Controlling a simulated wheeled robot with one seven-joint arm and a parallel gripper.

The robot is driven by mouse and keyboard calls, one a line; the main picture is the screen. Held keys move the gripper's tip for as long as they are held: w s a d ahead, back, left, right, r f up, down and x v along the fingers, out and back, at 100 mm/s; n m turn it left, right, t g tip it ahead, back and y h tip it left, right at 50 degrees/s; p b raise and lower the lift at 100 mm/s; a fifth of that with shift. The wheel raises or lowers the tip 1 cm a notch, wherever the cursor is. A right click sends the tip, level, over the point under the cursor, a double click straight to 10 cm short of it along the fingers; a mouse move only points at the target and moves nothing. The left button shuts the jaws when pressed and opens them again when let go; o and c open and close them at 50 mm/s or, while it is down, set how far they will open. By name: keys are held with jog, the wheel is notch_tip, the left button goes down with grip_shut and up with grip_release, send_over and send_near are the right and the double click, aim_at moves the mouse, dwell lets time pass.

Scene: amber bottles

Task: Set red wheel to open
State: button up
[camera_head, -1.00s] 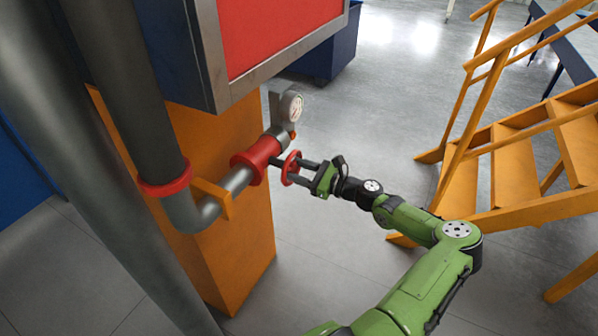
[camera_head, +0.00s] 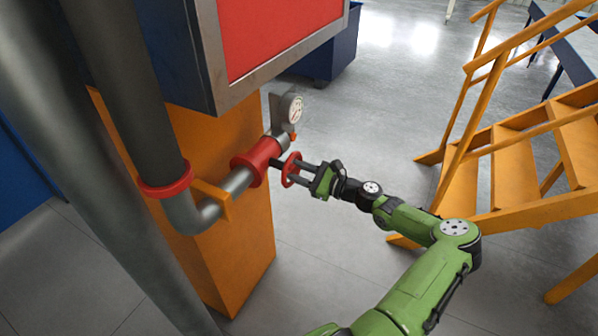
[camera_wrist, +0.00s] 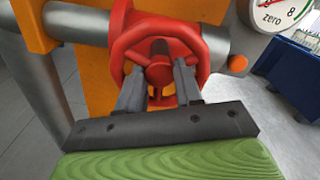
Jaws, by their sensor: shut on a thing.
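The red wheel (camera_head: 291,169) sits on a stem at the front of the red valve body (camera_head: 258,160) on the grey pipe. It also shows in the wrist view (camera_wrist: 127,44), as a ring with a round hub (camera_wrist: 158,72) in its middle. My gripper (camera_head: 300,171) faces the wheel straight on. In the wrist view its two dark fingers (camera_wrist: 159,88) reach into the wheel on either side of the hub and are shut on the wheel. The lower part of the rim is partly hidden behind the fingers.
A round gauge (camera_head: 295,108) stands just behind the valve. An orange column (camera_head: 245,240) is behind the pipe, with a red-fronted cabinet (camera_head: 270,40) above. Orange stairs (camera_head: 500,160) stand to the right. Open grey floor lies between.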

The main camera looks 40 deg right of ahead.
jog(key=n, duration=0.6)
jog(key=shift+f+b, duration=0.15)
jog(key=shift+b, duration=0.25)
jog(key=n+b, duration=0.3)
jog(key=n, duration=0.3)
jog(key=shift+f+n, duration=0.1)
jog(key=shift+n, duration=0.2)
jog(key=n+b, duration=0.3)
jog(key=n, duration=0.2)
jog(key=shift+b, duration=0.4)
jog(key=shift+n+b, duration=1.45)
jog(key=shift+n, duration=0.45)
jog(key=o, duration=0.8)
jog(key=shift+s, duration=0.1)
